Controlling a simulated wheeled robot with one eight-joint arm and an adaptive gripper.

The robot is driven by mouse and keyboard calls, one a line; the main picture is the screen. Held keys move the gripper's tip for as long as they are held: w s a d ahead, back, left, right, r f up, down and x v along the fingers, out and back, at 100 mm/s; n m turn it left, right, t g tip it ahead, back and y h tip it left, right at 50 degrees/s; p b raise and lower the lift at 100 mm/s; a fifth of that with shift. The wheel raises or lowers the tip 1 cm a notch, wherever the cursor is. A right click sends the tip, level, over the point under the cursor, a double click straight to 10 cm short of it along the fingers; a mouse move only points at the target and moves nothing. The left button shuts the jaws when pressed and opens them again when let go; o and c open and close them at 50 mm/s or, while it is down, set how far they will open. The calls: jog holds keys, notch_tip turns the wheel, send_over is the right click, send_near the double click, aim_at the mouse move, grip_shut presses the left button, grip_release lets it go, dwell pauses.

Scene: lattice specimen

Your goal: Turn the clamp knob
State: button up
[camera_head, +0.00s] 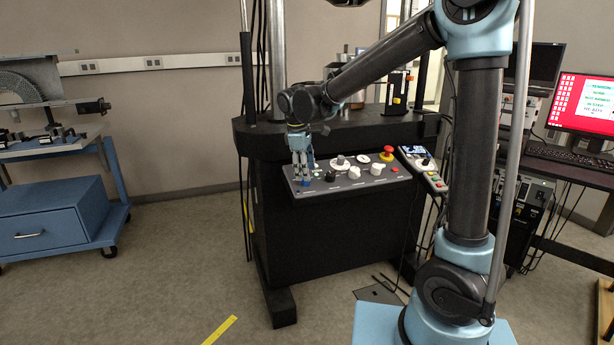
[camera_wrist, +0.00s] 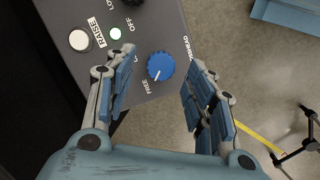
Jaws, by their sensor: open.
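The blue round knob (camera_wrist: 160,66) is on the corner of a grey control panel in the wrist view. It has a white pointer line, and the printing beside it includes "FREE" and a partly readable "...SSHEAD". My gripper (camera_wrist: 162,56) is open, with one finger on each side of the knob and a gap on both sides. No contact shows. In the head view my gripper (camera_head: 303,172) points down over the left end of the panel, and it mostly hides the knob there.
In the head view a red mushroom button (camera_head: 388,151) and white knobs stand farther right. Open floor lies left of the machine.

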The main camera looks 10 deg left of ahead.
aim_at(303, 190)
jog(key=v, duration=0.9)
jog(key=shift+d, duration=0.15)
jog(key=s+d+f+m, duration=0.2)
jog(key=d+m, duration=0.2)
jog(key=d, duration=0.9)
jog(key=s+d+f+m, duration=0.1)
jog(key=s+d+m, duration=0.25)
jog(key=d, duration=0.95)
jog(key=s+d+f+m+y, duration=0.1)
jog(key=s+d+f+m, duration=0.8)
jog(key=s+d+f, duration=0.6)
jog(key=shift+s+d+m, duration=0.2)
jog(key=shift+s+m, duration=0.05)
jog(key=shift+m, duration=0.1)
